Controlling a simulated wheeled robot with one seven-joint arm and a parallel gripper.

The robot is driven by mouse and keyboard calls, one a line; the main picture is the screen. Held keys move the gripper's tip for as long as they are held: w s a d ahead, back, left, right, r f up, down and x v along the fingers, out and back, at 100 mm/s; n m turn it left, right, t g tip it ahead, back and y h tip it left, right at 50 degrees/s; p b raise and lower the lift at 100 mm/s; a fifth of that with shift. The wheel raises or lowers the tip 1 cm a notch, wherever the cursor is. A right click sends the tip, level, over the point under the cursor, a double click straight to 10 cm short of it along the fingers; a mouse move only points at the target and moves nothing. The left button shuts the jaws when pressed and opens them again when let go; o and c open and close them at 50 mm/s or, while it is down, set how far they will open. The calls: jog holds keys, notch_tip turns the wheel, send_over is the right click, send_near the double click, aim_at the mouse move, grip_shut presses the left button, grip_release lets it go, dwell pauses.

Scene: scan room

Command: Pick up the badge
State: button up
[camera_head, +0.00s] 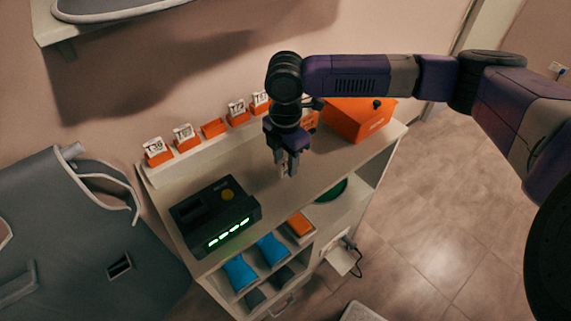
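Several badges with white numbered faces stand in orange holders along the raised back ledge of the cabinet, such as one at the left end (155,147), one beside it (184,133) and one farther right (237,108). Which one is the task's badge is not clear. One orange holder (213,128) between them shows no white face. My gripper (287,168) points down over the cabinet top, right of the black device and in front of the ledge. A small pale patch shows at its fingertips; I cannot tell whether it is a held thing or the surface behind. The arm hides part of the ledge.
A black device with green lights (218,214) stands on the front left of the cabinet top (245,170). An orange box (362,117) stands at the right end. Blue items (271,249) lie in cubbies below. A grey apron (75,235) hangs at left; a shelf (60,32) is above.

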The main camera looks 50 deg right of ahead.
aim_at(286, 158)
grip_shut()
jog(key=shift+r, duration=0.1)
dwell(0.3)
notch_tip(286, 158, up, 20)
jog(key=shift+p, duration=0.35)
